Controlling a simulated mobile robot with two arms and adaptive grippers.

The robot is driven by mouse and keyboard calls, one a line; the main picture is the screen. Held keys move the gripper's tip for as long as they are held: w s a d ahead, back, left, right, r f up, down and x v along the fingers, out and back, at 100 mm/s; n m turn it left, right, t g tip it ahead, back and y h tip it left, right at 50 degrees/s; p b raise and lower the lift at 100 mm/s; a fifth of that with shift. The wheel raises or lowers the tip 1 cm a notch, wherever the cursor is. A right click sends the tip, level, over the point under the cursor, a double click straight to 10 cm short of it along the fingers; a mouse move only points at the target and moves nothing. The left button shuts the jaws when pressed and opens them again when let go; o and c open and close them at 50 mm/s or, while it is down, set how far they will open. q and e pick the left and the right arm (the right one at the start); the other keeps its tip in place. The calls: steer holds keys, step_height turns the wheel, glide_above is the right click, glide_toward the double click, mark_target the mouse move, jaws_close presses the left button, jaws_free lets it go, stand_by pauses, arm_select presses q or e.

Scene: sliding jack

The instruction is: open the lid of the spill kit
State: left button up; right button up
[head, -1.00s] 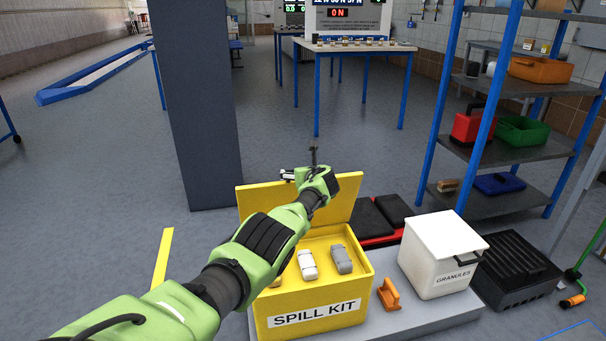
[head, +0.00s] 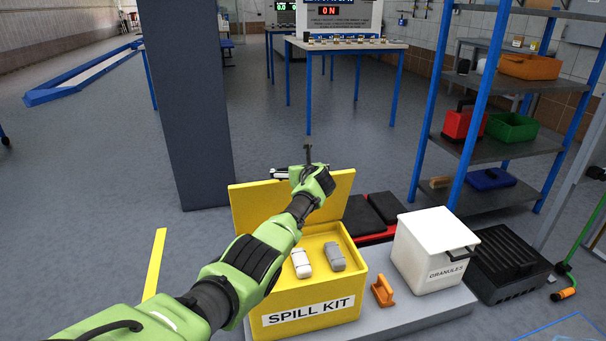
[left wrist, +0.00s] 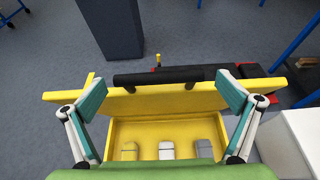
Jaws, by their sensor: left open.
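The yellow spill kit (head: 310,325) stands on a low grey platform, its lid (head: 255,208) raised and leaning back at the rear. In the left wrist view the lid (left wrist: 150,104) stands across the picture, with a black bar handle (left wrist: 158,77) along its upper edge. Inside the box are several small bottles, white (head: 301,264) and grey (head: 335,257). My left gripper (head: 293,173) is at the lid's top edge. In the left wrist view its fingers (left wrist: 160,105) are spread wide on either side of the lid's middle; contact cannot be told. My right gripper is not in view.
A white granules bin (head: 432,245), an orange handle-shaped item (head: 382,291) and a black-and-red case (head: 375,215) are beside the kit. A black crate (head: 508,265) stands further right. A grey pillar (head: 190,120) rises behind left.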

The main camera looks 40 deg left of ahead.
arm_select(q)
steer(key=v, duration=1)
steer(key=shift+s+r, duration=0.15)
stand_by(0.4)
